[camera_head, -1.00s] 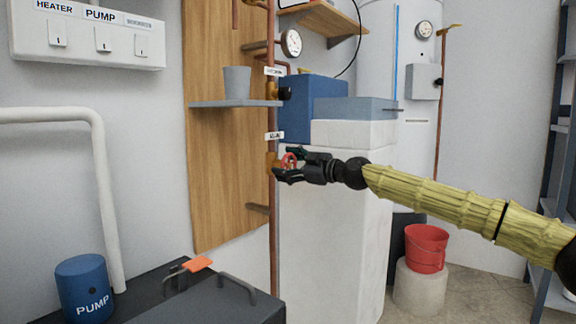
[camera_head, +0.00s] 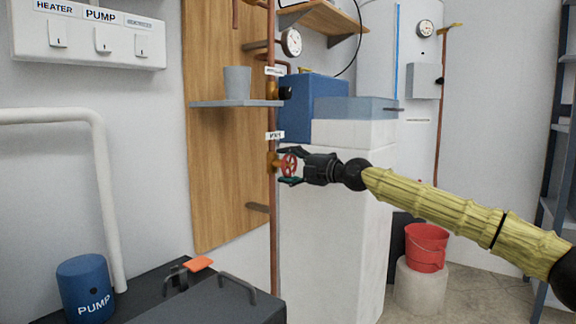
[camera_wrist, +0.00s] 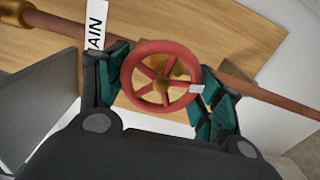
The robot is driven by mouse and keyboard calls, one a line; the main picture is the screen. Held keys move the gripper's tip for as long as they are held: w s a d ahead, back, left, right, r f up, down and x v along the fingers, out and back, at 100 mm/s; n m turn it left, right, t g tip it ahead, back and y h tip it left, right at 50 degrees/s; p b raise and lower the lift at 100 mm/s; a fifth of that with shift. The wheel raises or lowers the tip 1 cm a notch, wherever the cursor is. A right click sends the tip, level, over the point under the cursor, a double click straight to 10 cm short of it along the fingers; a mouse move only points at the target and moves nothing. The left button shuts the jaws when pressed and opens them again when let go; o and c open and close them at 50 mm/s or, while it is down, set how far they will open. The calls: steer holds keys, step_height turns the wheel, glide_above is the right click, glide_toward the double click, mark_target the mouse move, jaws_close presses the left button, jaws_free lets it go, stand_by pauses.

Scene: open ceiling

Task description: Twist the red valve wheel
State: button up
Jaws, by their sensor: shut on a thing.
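The red valve wheel (camera_head: 289,164) sits on a brass fitting on the vertical copper pipe (camera_head: 273,220). In the wrist view the wheel (camera_wrist: 161,77) is a spoked red ring with a brass hub and a pale mark on its lower right rim. My gripper (camera_head: 290,166) reaches it from the right, with one finger above and one below the wheel. In the wrist view its green-padded fingers (camera_wrist: 161,84) are on opposite sides of the rim, shut on it. A white label (camera_wrist: 97,28) reading "AIN" shows beside the wheel.
A grey shelf (camera_head: 222,104) with a grey cup (camera_head: 237,80) projects left of the pipe above the wheel. A white block (camera_head: 335,225) stands behind my gripper. A dark cabinet (camera_head: 205,305) with handles is below, and a red bucket (camera_head: 426,247) stands at right.

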steer(key=n, duration=0.6)
steer(key=shift+f, duration=0.15)
steer(key=n, duration=0.3)
steer(key=shift+f+n, duration=0.15)
steer(key=shift+n, duration=0.15)
steer(key=shift+w+d+n+b, duration=0.1)
steer(key=shift+n+b, duration=0.35)
steer(key=shift+n, duration=0.65)
steer(key=o, duration=1)
steer(key=shift+o, duration=0.2)
steer(key=v, duration=1.2)
